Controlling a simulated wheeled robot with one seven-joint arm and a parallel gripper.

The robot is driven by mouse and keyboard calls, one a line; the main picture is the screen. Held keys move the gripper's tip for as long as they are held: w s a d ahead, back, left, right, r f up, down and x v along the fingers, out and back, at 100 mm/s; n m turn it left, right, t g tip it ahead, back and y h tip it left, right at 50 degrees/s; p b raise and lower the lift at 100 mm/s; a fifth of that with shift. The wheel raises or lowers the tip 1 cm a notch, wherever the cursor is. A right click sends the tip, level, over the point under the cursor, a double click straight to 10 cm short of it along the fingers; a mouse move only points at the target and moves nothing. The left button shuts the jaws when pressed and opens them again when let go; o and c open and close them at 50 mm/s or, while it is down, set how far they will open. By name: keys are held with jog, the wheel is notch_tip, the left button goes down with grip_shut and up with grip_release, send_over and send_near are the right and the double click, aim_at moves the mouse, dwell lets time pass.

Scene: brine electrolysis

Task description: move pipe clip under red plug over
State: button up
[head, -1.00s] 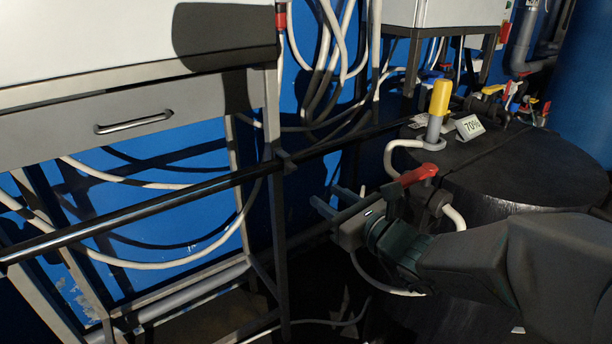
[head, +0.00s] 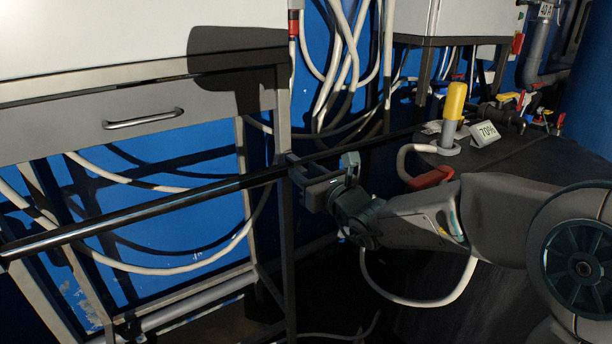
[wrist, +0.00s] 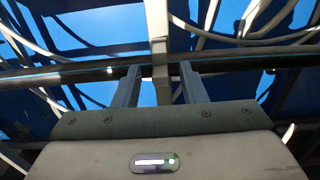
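The red plug (head: 293,22) sits on a cable at the right edge of the white cabinet in the head view. The dark pipe (head: 150,212) runs at a slant below it, past the table leg. My gripper (head: 295,168) is at the pipe beside that leg and covers the place where a small clip sat. In the wrist view my gripper (wrist: 160,74) is open. Its two fingers reach the pipe (wrist: 75,74), one each side of a grey upright piece (wrist: 160,48). I cannot tell whether this piece is the clip or the leg, or whether the fingers touch the pipe.
The white cabinet's drawer (head: 145,118) hangs over the pipe at left. A dark round tank (head: 535,160) stands at right, with a yellow-topped fitting (head: 454,102), a 70% sign (head: 484,133) and a red handle (head: 432,178) near my arm. White hoses loop behind the pipe.

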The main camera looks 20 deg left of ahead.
jog(key=shift+w+a, duration=0.2)
jog(key=shift+a, duration=0.05)
grip_shut()
